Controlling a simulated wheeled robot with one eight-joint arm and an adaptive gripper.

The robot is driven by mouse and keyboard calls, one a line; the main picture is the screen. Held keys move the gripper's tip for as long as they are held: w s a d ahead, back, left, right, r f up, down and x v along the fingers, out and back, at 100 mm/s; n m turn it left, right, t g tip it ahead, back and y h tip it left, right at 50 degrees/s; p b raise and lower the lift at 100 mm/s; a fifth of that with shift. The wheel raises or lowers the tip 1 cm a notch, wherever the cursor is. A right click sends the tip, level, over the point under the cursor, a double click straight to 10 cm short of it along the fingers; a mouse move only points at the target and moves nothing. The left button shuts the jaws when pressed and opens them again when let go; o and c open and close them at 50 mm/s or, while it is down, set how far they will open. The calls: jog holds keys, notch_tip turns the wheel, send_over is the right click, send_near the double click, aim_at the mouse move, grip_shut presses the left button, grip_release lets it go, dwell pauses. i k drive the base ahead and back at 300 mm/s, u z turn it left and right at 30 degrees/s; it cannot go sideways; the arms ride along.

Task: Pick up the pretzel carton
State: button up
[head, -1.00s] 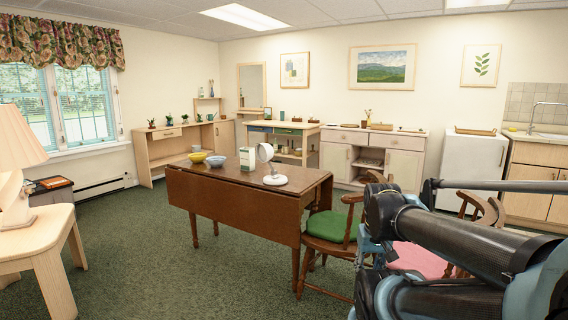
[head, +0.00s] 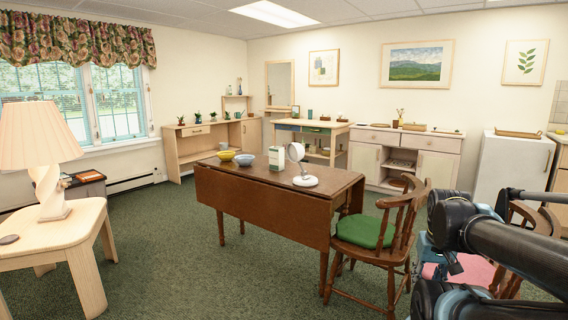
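A small green and white carton (head: 276,158) stands upright on the dark brown drop-leaf table (head: 240,184); it may be the pretzel carton, but its print is too small to read. It stands between a blue bowl and a white round-headed device. My black arm shows at the lower right, apart from the table. The fingers of my gripper cannot be made out.
On the table are a yellow bowl (head: 226,155), a blue bowl (head: 245,160) and the white device (head: 299,165). A wooden chair with a green seat (head: 364,231) stands at its right end. A pale side table (head: 49,236) is at left. Green carpet (head: 190,280) lies open in front.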

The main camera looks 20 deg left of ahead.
aim_at(276, 153)
jog(key=i, duration=0.95)
jog(key=u, duration=0.05)
